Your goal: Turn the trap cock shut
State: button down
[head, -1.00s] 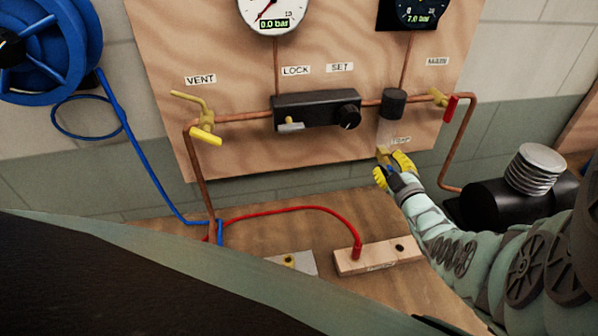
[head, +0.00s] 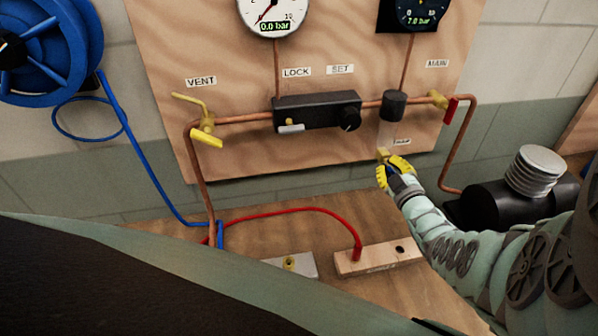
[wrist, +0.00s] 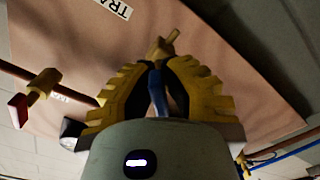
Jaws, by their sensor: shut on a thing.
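The trap cock is a small brass fitting (head: 384,155) under the trap's clear bowl, below the dark cylinder (head: 393,103) on the copper pipe. In the wrist view its brass body (wrist: 163,45) shows just beyond my fingertips, with a blue handle (wrist: 157,88) between them. My gripper (head: 391,168) reaches in from the lower right. Its yellow-padded fingers, also in the wrist view (wrist: 157,95), are shut on the blue handle. The fingers hide part of the handle, and I cannot tell the cock's exact angle.
The main valve (head: 450,104) has a red handle, and the vent valve (head: 206,136) a yellow one. A black regulator (head: 317,110) sits between them. The gauges read 0.0 bar (head: 273,14) and 7.0 bar (head: 421,10). A black compressor tank (head: 500,207) stands close right of my arm.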

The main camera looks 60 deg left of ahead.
jog(key=shift+f+m, duration=0.1)
jog(key=shift+m, duration=2.1)
jog(key=m+b, duration=0.3)
jog(key=shift+m, duration=0.6)
jog(key=c, duration=1.1)
grip_release()
jog(key=shift+o, duration=0.2)
